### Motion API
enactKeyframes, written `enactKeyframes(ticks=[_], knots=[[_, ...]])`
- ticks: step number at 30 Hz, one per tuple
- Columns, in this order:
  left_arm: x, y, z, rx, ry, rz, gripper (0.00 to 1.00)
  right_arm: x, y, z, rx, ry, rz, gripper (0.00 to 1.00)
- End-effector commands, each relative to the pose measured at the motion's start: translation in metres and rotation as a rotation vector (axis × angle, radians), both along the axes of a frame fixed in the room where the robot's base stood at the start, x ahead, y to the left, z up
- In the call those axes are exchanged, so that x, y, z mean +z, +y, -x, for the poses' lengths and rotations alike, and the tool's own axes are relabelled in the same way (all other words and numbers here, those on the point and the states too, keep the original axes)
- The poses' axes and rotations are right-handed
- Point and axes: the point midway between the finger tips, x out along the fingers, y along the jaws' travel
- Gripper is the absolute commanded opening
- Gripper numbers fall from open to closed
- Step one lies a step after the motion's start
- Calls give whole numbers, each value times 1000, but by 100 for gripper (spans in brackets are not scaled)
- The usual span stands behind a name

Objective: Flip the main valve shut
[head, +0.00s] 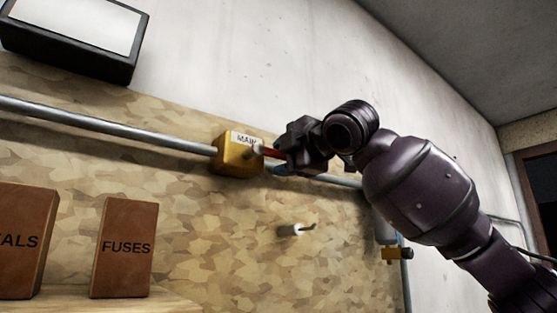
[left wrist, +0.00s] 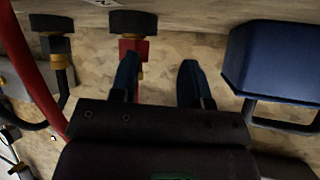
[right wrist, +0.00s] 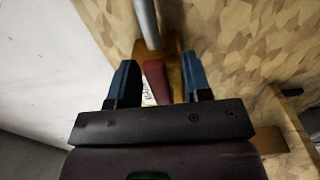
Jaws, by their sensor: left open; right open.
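The main valve is a yellow box (head: 236,155) labelled MAIN, set on a grey pipe along the wall. Its red handle (head: 271,152) sticks out to the right, roughly in line with the pipe in the head view. My right gripper (head: 280,162) is at the handle and hides its outer end. In the right wrist view the red handle (right wrist: 155,82) lies between the two open blue fingers of my right gripper (right wrist: 158,78), with gaps visible beside it. My left gripper (left wrist: 160,78) is open and appears empty. It is outside the head view.
In the left wrist view, a red fitting with a black top (left wrist: 132,45) and a blue box-like object (left wrist: 272,60) are near the left fingers. A white peg (head: 292,230) juts from the wall below the pipe.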

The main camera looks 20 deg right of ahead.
Motion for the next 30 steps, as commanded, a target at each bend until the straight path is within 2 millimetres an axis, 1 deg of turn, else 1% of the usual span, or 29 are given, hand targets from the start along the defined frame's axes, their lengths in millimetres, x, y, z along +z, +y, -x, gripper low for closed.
enactKeyframes(ticks=[5, 12, 14, 23, 30], knots=[[-1, 0, 2, 0, 3, 0, 43, 0, 0, 0, 0, -1, 0, 45], [-2, 0, 3, 2, 6, 0, 43, 0, 0, 0, 0, -1, 0, 8], [-2, 0, 3, 2, 6, 0, 43, 0, 0, 0, 0, -1, 0, 0], [-1, 0, 3, 0, 5, 0, 43, 0, 1, 0, 1, 0, -2, 0], [-2, 0, 2, 0, 3, -1, 43, -2, 12, 0, 4, 7, -22, 0]])
